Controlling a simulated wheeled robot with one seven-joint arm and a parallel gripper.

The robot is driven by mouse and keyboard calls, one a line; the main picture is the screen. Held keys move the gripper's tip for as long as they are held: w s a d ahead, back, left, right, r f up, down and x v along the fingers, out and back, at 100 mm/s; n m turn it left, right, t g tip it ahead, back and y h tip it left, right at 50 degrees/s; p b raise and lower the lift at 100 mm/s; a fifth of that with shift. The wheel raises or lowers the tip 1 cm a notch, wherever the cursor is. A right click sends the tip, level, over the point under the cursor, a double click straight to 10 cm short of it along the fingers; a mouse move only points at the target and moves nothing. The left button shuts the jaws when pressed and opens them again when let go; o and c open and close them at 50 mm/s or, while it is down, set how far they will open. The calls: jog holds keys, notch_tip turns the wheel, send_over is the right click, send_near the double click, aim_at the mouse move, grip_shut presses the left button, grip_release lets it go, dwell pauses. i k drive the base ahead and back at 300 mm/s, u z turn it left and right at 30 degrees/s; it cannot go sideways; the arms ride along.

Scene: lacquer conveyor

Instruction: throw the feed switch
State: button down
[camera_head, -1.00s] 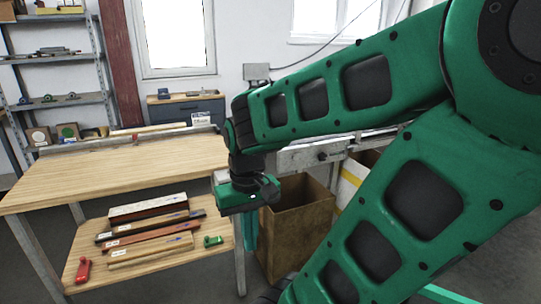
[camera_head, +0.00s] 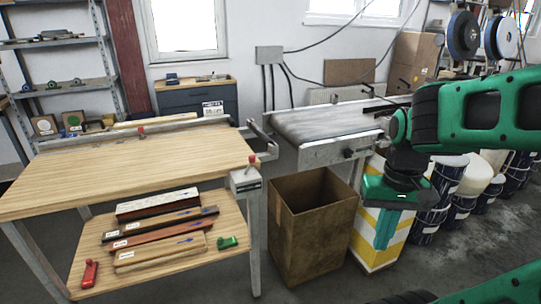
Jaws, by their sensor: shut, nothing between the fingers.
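A grey switch box (camera_head: 245,182) is fixed at the right front corner of the wooden table. A lever with a red knob (camera_head: 252,160) stands up from it; I take this as the feed switch, but its label is too small to read. My gripper (camera_head: 384,240) points down, shut and empty, well to the right of the switch box. Its fingers show in front of a yellow and white striped box (camera_head: 362,238). It touches nothing that I can see.
The wooden table (camera_head: 110,175) has a bare top and a lower shelf with several long boards. A conveyor (camera_head: 325,120) lies behind an open cardboard box (camera_head: 310,205). Paint drums (camera_head: 440,190) stand at the right. Space above the cardboard box is clear.

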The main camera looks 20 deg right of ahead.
aim_at(252, 158)
jog(key=z, duration=0.15)
jog(key=i, duration=1)
jog(key=u, duration=0.35)
jog(key=k, duration=1.15)
jog(key=z, duration=0.25)
jog(key=i, duration=1)
